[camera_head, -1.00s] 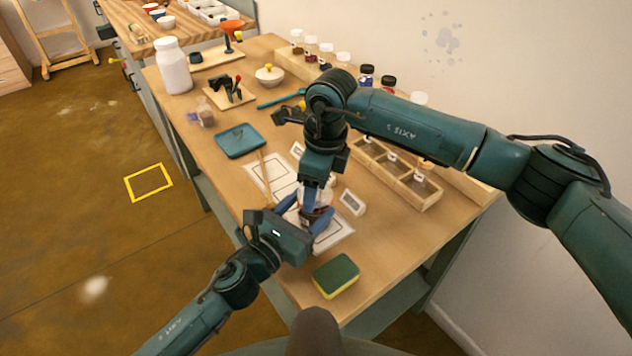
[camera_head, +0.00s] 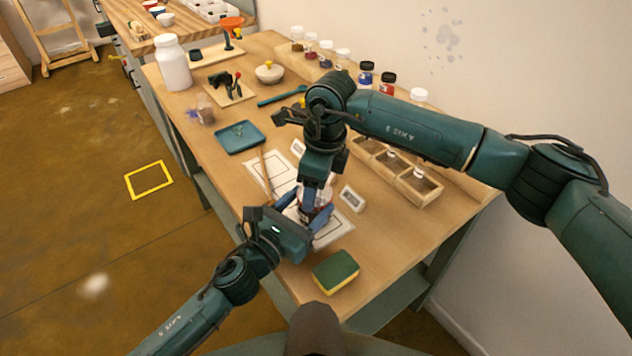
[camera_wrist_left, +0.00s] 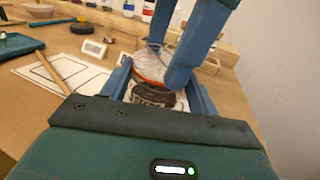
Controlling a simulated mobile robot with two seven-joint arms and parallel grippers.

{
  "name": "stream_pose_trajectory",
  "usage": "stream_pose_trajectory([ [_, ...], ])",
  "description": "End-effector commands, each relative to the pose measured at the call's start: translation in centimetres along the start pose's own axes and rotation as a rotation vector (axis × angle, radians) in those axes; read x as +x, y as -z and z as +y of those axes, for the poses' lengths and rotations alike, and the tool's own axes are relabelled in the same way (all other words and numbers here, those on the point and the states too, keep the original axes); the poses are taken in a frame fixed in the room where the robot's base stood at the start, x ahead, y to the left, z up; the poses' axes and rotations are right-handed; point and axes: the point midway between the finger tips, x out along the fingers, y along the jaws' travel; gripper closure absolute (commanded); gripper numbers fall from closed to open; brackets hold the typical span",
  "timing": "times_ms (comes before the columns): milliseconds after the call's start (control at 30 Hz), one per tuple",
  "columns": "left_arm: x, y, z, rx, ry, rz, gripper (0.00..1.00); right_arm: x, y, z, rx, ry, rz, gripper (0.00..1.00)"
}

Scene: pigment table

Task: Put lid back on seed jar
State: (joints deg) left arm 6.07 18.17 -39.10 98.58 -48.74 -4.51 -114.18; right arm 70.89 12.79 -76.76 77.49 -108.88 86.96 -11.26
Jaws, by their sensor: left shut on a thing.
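The seed jar (camera_wrist_left: 152,97) has dark contents and a pale label. It is upright between the fingers of my left gripper (camera_head: 313,217), which is shut on it. Its lower part is hidden behind my wrist in the left wrist view. A clear lid with an orange-red ring (camera_wrist_left: 150,66) sits at the jar's mouth. Whether it is seated or just above the rim I cannot tell. My right gripper (camera_head: 316,196) points down from above, its blue fingers at the lid's sides, and appears shut on it.
A green-and-yellow sponge (camera_head: 336,272) lies near the front edge. A small label stand (camera_head: 352,198) is right of the jar, before a divided wooden box (camera_head: 412,190). A blue tray (camera_head: 240,138) and a wooden stick (camera_head: 266,172) lie to the left. White outlined sheets lie under the grippers.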

Motion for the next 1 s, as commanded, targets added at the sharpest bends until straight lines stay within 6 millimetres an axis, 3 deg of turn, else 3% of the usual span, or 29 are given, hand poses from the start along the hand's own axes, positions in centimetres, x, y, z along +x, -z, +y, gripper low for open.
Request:
stream_pose_trajectory([
  [100,0.0,-0.1,-0.3,0.004,0.009,-0.007,0.81,0.9,0.4,0.1,0.005,-0.005,0.013,0.66],
  [1000,0.0,-0.1,-0.2,0.001,0.005,-0.004,0.81,-0.5,0.2,0.1,0.004,-0.011,0.02,0.66],
])
